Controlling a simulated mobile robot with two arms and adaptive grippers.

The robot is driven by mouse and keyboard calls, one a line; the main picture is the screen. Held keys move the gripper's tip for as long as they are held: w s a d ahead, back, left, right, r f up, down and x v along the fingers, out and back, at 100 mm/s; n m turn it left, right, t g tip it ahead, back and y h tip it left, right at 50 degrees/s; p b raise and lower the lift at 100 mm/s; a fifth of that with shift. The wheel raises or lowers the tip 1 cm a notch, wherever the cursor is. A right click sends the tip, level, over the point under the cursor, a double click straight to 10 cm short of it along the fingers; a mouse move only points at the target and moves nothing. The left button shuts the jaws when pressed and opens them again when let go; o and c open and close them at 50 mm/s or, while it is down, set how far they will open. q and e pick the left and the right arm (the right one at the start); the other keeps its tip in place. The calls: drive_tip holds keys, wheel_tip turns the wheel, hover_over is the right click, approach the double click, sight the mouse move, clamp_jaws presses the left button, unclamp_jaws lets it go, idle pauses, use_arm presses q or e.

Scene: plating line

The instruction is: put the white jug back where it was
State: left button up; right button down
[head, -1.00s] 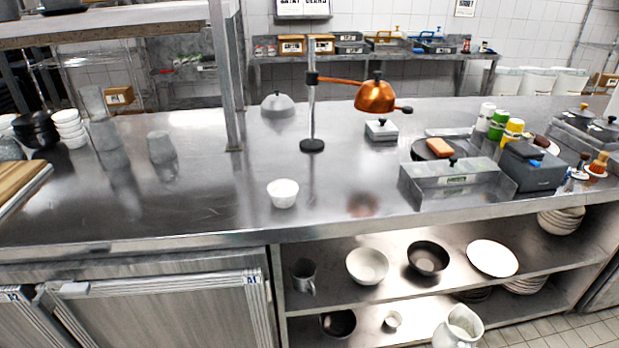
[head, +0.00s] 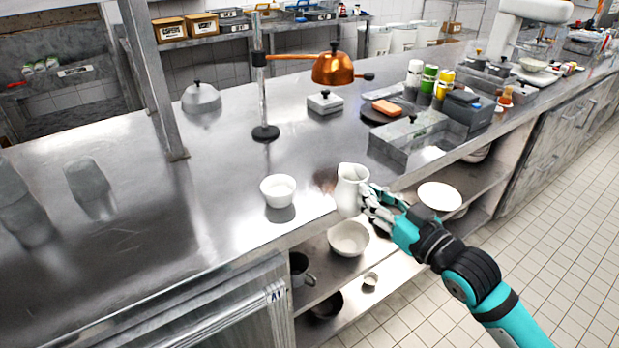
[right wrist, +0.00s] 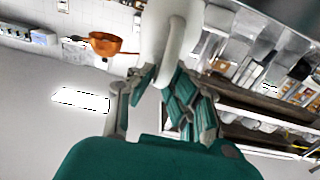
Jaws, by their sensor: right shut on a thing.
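The white jug (head: 351,187) is upright at the front edge of the steel counter (head: 225,228), to the right of a white bowl. I cannot tell whether its base touches the counter. My right gripper (head: 370,198) is shut on the jug from its right side, and the fingers hide part of it. In the right wrist view the jug (right wrist: 165,38) stands between the fingers of the right gripper (right wrist: 158,82), with its handle towards the camera. My left gripper is not in view.
A white bowl (head: 278,190) sits left of the jug. A heat lamp with a copper shade (head: 333,69) stands behind. A steel bin (head: 408,138) is to the right. Below, the open shelf holds a bowl (head: 348,238) and a white plate (head: 440,196). The counter's left middle is clear.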

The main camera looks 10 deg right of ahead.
wheel_tip(320, 180, up, 4)
drive_tip(key=w+d+f, duration=0.1)
drive_tip(key=w+d, duration=0.1)
drive_tip(key=shift+w+a+f+p, duration=0.3)
drive_tip(key=shift+w+a+f, duration=0.65)
drive_tip(key=shift+w, duration=1.45)
drive_tip(key=shift+w+a+f+p, duration=0.45)
drive_tip(key=shift+w+a, duration=0.75)
drive_tip(key=shift+w, duration=1.2)
drive_tip(key=shift+w+a+f+p, duration=0.2)
drive_tip(key=shift+w+a+f, duration=0.8)
drive_tip(key=shift+w, duration=1.4)
drive_tip(key=shift+a+r, duration=0.1)
drive_tip(key=c, duration=1.8)
unclamp_jaws()
drive_tip(key=shift+f, duration=0.2)
drive_tip(key=o, duration=0.5)
drive_tip(key=shift+r, duration=0.1)
drive_tip(key=shift+r, duration=0.1)
